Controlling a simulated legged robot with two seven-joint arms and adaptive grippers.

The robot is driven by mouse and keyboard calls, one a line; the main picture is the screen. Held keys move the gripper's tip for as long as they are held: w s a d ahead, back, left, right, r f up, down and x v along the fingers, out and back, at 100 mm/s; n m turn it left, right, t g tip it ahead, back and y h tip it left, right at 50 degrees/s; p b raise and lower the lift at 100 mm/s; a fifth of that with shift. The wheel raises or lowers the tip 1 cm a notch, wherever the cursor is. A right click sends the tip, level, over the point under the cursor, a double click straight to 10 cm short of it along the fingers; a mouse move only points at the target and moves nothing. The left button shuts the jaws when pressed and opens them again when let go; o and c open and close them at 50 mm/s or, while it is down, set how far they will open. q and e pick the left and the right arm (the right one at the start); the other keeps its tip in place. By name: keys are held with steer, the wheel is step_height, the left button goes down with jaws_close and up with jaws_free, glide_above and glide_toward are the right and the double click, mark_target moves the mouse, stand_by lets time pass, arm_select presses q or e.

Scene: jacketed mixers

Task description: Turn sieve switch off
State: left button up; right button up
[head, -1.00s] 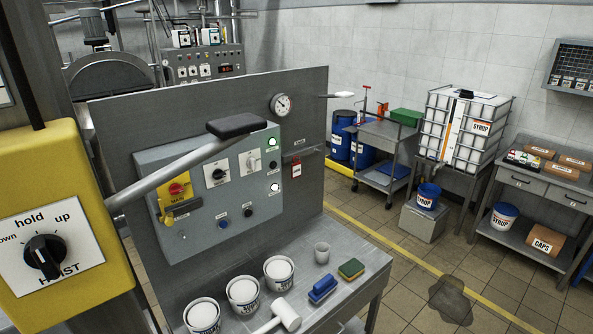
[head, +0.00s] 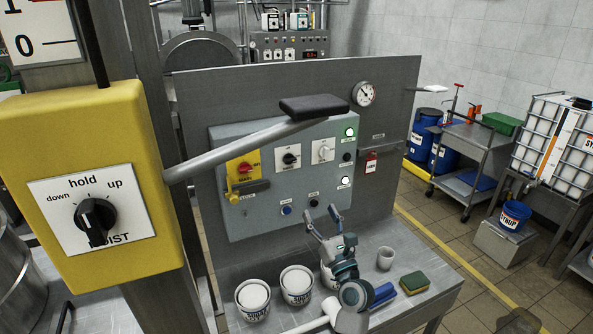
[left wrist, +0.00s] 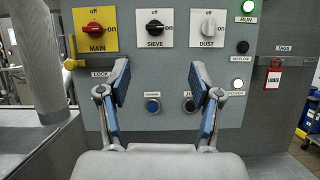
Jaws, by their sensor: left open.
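The sieve switch (head: 291,159) is a black knob on a white plate, in the middle of the upper row on the grey control box (head: 223,137). In the left wrist view the sieve switch (left wrist: 154,28) has "off" above and "on" at its right; its handle seems to lie sideways, toward "on". The red main switch (left wrist: 95,31) is to its left and the pale dust switch (left wrist: 208,27) to its right. My left gripper (head: 322,220) is open and empty in front of the box, below the switch row. In the left wrist view its fingers (left wrist: 159,80) frame the box's lower part, apart from the knob.
A yellow hoist box (head: 105,270) stands close at left. A grey bar with a black pad (head: 314,107) crosses before the panel. White tubs (head: 252,298), a cup (head: 385,258) and a sponge (head: 414,282) sit on the bench below.

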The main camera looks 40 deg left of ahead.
mark_target(292, 162)
arm_select(q)
steer(key=shift+n+g, duration=0.5)
steer(key=p+x, duration=0.1)
steer(key=x, duration=0.4)
steer(key=p+x, duration=0.1)
steer(key=x, duration=0.5)
steer(key=p+x, duration=0.2)
steer(key=x, duration=0.4)
steer(key=shift+s+a+f, duration=0.1)
steer(key=shift+a+f, duration=0.1)
steer(key=shift+f, duration=0.05)
steer(key=shift+w+a+r, duration=0.1)
steer(key=shift+w+a, duration=0.15)
steer(key=shift+a, duration=0.25)
steer(key=c, duration=1.1)
